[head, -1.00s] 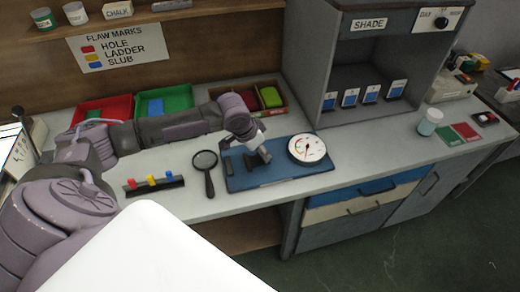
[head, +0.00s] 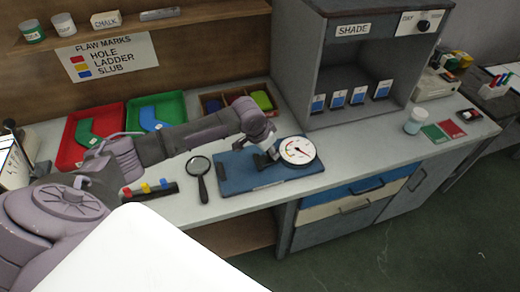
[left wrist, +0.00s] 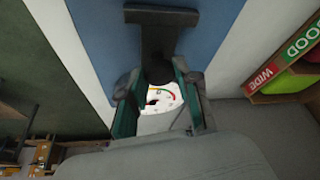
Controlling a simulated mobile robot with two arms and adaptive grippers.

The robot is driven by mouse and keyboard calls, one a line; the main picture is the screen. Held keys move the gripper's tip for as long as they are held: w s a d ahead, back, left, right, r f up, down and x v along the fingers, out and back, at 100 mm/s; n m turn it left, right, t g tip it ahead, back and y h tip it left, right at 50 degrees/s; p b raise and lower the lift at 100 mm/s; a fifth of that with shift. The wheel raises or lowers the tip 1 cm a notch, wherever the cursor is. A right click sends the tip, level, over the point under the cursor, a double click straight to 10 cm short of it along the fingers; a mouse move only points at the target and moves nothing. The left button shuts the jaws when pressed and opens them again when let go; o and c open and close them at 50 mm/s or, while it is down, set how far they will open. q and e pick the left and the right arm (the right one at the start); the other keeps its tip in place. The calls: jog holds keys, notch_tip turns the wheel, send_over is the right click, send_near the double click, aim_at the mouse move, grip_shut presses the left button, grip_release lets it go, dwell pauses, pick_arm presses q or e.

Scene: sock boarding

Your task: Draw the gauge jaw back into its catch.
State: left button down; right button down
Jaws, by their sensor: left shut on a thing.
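The gauge has a blue base (head: 240,183) and a round white dial (head: 297,150) at its right end. A dark block (head: 222,170) stands at the base's left end. My left gripper (head: 270,151) is low over the base, just left of the dial. In the left wrist view its fingers (left wrist: 160,88) are shut on the stem of a dark T-shaped piece, which looks like the gauge jaw (left wrist: 160,25). The dial (left wrist: 162,98) shows between the fingers. I cannot make out the catch. My right gripper is not in view.
A magnifier (head: 198,166) and a rack with coloured pegs (head: 150,190) lie left of the base. Red (head: 70,155) and green (head: 170,101) trays stand behind my left arm. A grey shade cabinet (head: 300,60) stands behind the gauge.

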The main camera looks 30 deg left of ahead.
pick_arm(q)
jog(key=c, duration=0.8)
grip_release()
jog(key=v, duration=1.2)
